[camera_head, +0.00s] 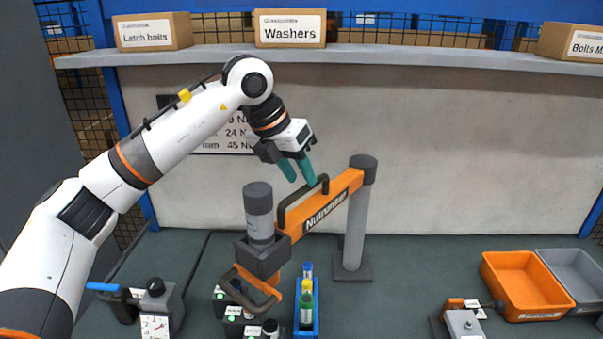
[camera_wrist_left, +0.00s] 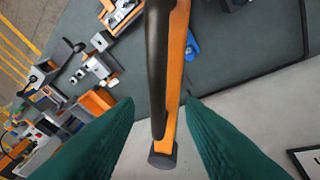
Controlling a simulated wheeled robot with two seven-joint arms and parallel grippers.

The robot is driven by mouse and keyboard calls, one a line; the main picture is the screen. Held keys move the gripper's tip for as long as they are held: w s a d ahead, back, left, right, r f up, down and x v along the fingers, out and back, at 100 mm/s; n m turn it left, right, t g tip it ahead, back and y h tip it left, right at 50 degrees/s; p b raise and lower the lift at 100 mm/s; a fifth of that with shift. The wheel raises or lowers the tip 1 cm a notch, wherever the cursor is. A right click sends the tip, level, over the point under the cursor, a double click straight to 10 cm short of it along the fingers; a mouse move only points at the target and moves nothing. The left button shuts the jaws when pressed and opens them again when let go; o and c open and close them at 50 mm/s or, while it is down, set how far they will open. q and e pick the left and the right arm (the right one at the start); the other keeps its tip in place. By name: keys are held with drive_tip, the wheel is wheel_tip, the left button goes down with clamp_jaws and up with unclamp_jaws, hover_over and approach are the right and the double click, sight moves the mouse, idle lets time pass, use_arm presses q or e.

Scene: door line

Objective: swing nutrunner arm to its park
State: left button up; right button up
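The nutrunner arm is an orange beam (camera_head: 325,202) labelled "Nutrunner", joined to a grey post (camera_head: 355,225) at its right end. A dark nutrunner body (camera_head: 259,214) hangs at its left end, with an orange-and-black grip (camera_head: 258,285) below. A black handle bar (camera_head: 302,193) runs along the top of the beam. In the left wrist view, the handle (camera_wrist_left: 157,60) lies between the spread fingers (camera_wrist_left: 160,108), with no clear contact. My right gripper is out of view. No park is clearly identifiable.
Small bottles in a blue rack (camera_head: 307,315) and dark boxes stand below the nutrunner. A gauge device (camera_head: 158,308) is at lower left. Orange (camera_head: 525,285) and grey (camera_head: 572,268) bins sit right. A shelf (camera_head: 400,54) with boxes crosses above. Bench right of the post is mostly clear.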

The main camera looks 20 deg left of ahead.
use_arm(q)
drive_tip(key=shift+x, duration=1)
drive_tip(key=shift+s, duration=0.1)
clamp_jaws()
drive_tip(key=shift+d, duration=0.2)
